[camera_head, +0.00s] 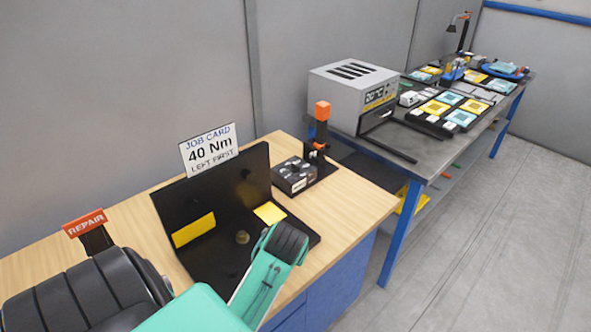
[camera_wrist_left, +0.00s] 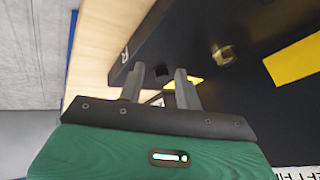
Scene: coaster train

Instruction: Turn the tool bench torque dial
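A small black-and-grey box (camera_head: 294,177) with knob-like details stands on the wooden bench (camera_head: 355,205). I cannot tell for certain which detail is the torque dial. Behind it an orange-topped tool (camera_head: 322,112) stands upright in a black holder. A job card (camera_head: 209,150) reads "40 Nm, left first". My left arm (camera_head: 266,275) reaches over the black fixture, and its gripper fingers are hidden in the head view. In the left wrist view my left gripper (camera_wrist_left: 159,76) has its fingers apart, with nothing visibly held, over the fixture's dark plate. My right gripper is not in view.
The black fixture (camera_head: 215,205) has an upright plate, yellow patches and a brass bolt (camera_head: 242,237), which also shows in the left wrist view (camera_wrist_left: 222,55). A red repair sign (camera_head: 85,223) stands at left. A grey metal table (camera_head: 430,150) with an oven-like unit (camera_head: 354,92) is beyond.

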